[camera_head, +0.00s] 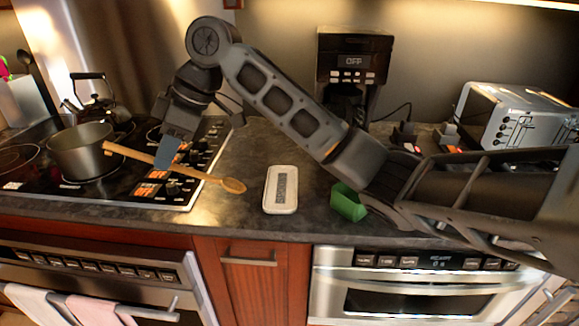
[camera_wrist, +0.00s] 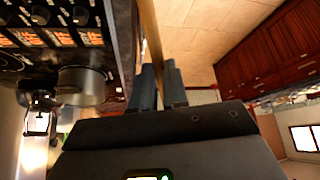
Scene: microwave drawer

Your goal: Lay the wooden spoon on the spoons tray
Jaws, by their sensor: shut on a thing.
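The wooden spoon (camera_head: 199,173) is held across my gripper (camera_head: 166,160) in the head view, its bowl toward the right and its handle end near the pot. In the wrist view the spoon's handle (camera_wrist: 151,45) passes between the fingers of my gripper (camera_wrist: 160,85). My gripper is shut on the handle above the stove's front control area. The spoons tray (camera_head: 281,190), a white oblong dish with a dark patterned middle, lies on the counter to the right of the spoon bowl. The spoon is apart from the tray.
A metal pot (camera_head: 81,150) stands on the stove, with a kettle (camera_head: 97,100) behind it. A green container (camera_head: 348,203) is right of the tray, below my arm. A coffee maker (camera_head: 352,65) and a toaster (camera_head: 518,115) stand at the back. Bare counter surrounds the tray.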

